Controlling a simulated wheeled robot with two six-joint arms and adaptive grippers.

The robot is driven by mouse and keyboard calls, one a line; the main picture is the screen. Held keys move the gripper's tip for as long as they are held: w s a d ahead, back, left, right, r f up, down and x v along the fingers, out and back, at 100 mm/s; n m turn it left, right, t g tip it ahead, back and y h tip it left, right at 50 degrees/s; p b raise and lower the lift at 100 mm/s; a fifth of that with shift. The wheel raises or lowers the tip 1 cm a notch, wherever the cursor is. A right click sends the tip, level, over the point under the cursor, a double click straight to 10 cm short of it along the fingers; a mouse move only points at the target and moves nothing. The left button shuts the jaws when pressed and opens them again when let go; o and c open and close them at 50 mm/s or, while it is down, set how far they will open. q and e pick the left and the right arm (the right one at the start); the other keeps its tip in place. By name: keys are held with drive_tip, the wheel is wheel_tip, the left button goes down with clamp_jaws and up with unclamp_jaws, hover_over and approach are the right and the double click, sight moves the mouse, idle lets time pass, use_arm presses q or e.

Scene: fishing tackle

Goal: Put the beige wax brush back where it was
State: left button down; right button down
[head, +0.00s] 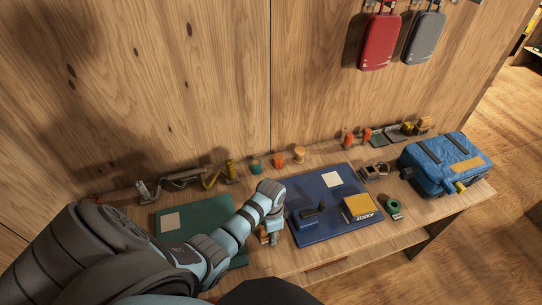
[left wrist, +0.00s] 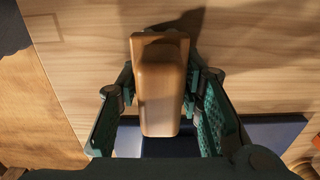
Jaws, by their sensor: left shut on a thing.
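The beige wax brush, a tan block with a wider end, is between the fingers of my left gripper (left wrist: 160,100) in the left wrist view, where its body (left wrist: 160,75) shows clearly. In the head view my left gripper (head: 270,237) is over the bench between the green mat (head: 214,216) and the blue mat (head: 300,238); a small tan part of the brush (head: 264,238) shows there. The gripper is shut on the brush. Whether the brush touches the bench I cannot tell. My right gripper is not in view.
On the blue mat are a dark blue block (head: 311,216), a yellow box (head: 358,207) and a white card (head: 332,179). A blue tackle bag (head: 445,163) stands at the right. Several small items line the wall, including an orange-topped jar (head: 299,154). A green reel (head: 392,204) lies near the front edge.

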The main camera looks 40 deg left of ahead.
use_arm(q)
drive_tip(key=c, duration=1.1)
unclamp_jaws()
drive_tip(key=shift+f, duration=0.1)
wheel_tip(320, 180, up, 13)
drive_tip(key=p, duration=0.3)
drive_tip(key=shift+f+p, duration=0.2)
drive_tip(key=shift+p, duration=0.2)
drive_tip(key=shift+f, duration=0.1)
